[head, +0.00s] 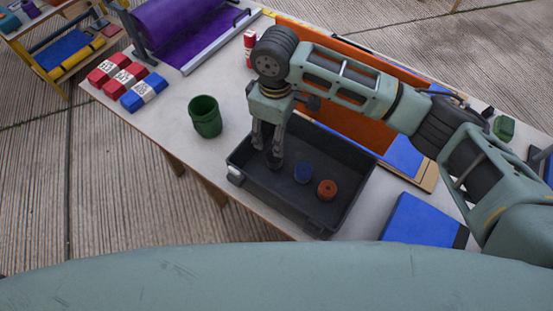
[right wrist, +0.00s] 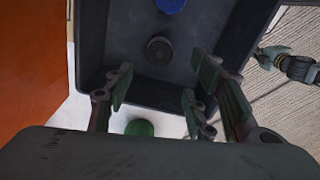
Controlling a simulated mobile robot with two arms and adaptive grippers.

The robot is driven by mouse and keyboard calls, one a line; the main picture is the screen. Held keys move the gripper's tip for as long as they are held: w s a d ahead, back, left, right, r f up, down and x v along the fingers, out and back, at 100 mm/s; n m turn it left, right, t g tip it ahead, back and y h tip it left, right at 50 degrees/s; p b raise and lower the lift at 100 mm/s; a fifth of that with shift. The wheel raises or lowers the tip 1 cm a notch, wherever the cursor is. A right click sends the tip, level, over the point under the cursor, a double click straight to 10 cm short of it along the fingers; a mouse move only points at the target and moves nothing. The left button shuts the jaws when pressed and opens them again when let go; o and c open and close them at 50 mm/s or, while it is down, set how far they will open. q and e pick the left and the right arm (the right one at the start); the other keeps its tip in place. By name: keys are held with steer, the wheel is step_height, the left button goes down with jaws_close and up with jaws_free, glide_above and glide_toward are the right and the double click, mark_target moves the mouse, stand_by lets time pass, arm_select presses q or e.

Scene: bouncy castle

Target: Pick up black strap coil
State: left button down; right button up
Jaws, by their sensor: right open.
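The black strap coil (right wrist: 159,49) lies on the floor of the dark crate (right wrist: 91,45) in the right wrist view, beyond my open fingers and roughly between them. In the head view my right gripper (head: 268,158) reaches down into the left part of the crate (head: 335,150), and I cannot clearly make out the black coil there. My right gripper (right wrist: 160,92) is open and empty. A greenish arm end at the right edge of the wrist view looks like my left gripper (right wrist: 270,52); its jaws are too small to read.
A blue coil (head: 303,172) and an orange coil (head: 327,189) lie in the crate to the right of my gripper. A green cup (head: 205,117) stands left of the crate. Red (head: 103,73) and blue (head: 144,92) labelled blocks and a purple roll (head: 185,30) are farther back.

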mark_target(275, 159)
steer(key=f+b, duration=0.1)
steer(key=f, duration=0.1)
steer(key=f+b, duration=0.1)
steer(key=f, duration=0.1)
steer(key=shift+w+d+b, duration=0.25)
steer(key=shift+w+b, duration=0.1)
steer(key=shift+f, duration=0.4)
steer(key=f, duration=0.4)
steer(key=f+p, duration=0.1)
steer(key=f, duration=0.1)
steer(key=shift+a, duration=0.3)
steer(key=shift+f, duration=0.55)
steer(key=c, duration=1.2)
arm_select(q)
steer(key=f, duration=0.2)
steer(key=shift+w+d+f, duration=0.2)
steer(key=shift+d+f, duration=0.05)
steer(key=shift+f, duration=0.1)
arm_select(e)
steer(key=shift+r, duration=0.1)
